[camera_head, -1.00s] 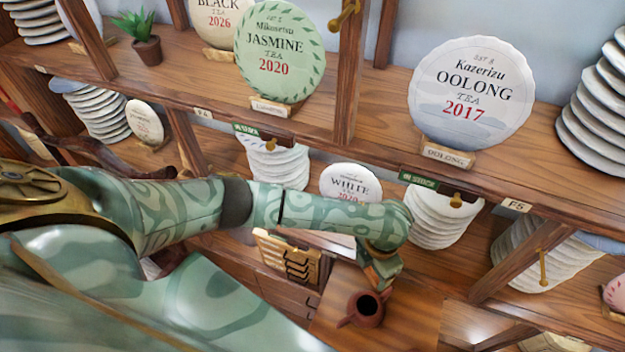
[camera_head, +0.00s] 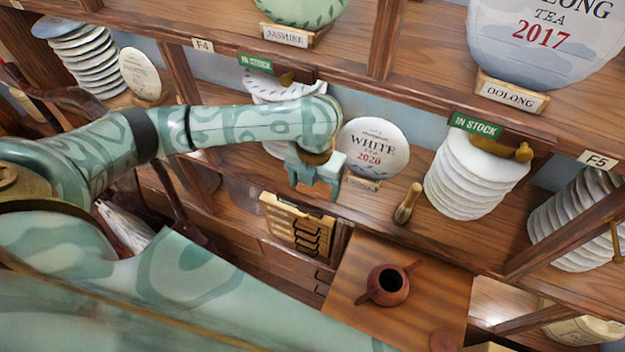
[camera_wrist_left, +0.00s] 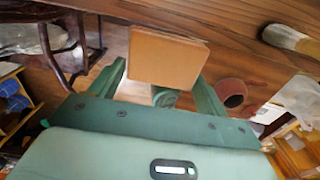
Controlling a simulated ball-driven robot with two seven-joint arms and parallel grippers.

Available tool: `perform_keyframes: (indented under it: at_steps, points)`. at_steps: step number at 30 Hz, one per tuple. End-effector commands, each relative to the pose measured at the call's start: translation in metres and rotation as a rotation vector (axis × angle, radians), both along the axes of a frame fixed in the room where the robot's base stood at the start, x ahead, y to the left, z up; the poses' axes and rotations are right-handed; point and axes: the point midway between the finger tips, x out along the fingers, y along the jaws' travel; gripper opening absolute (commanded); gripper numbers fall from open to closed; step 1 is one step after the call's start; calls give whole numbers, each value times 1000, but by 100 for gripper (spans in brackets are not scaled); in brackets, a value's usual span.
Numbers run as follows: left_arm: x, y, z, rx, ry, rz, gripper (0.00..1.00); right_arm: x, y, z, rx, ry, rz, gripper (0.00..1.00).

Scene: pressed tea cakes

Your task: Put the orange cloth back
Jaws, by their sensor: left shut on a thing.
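My left gripper (camera_head: 314,184) is in front of the middle shelf, just left of the White 2020 tea cake (camera_head: 373,147). In the head view the gripper hides most of the cloth. My right gripper is not in view.
A brown teapot (camera_head: 388,284) stands on a small wooden table (camera_head: 440,300) below. A brush (camera_head: 407,203) stands on the shelf right of the White cake. White cake stacks (camera_head: 470,175) flank this spot. A wooden rack (camera_head: 296,226) hangs below the shelf edge.

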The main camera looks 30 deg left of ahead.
Motion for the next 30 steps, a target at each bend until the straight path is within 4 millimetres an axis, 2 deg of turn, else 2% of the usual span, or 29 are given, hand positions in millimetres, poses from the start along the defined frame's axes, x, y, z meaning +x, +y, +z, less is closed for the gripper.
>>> perform_keyframes:
  at_steps: [4,9,12,16,22,30]
  points:
    - [35,19,-21,-1,1,5,58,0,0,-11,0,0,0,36]
    - [59,32,-57,0,2,1,58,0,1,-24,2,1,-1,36]
    - [67,36,-67,-2,1,-1,58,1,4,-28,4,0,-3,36]
    - [74,40,-75,-1,0,-1,58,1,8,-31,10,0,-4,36]
    - [75,42,-104,0,1,-4,58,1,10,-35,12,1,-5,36]
    - [76,42,-107,0,-2,-5,58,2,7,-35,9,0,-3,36]
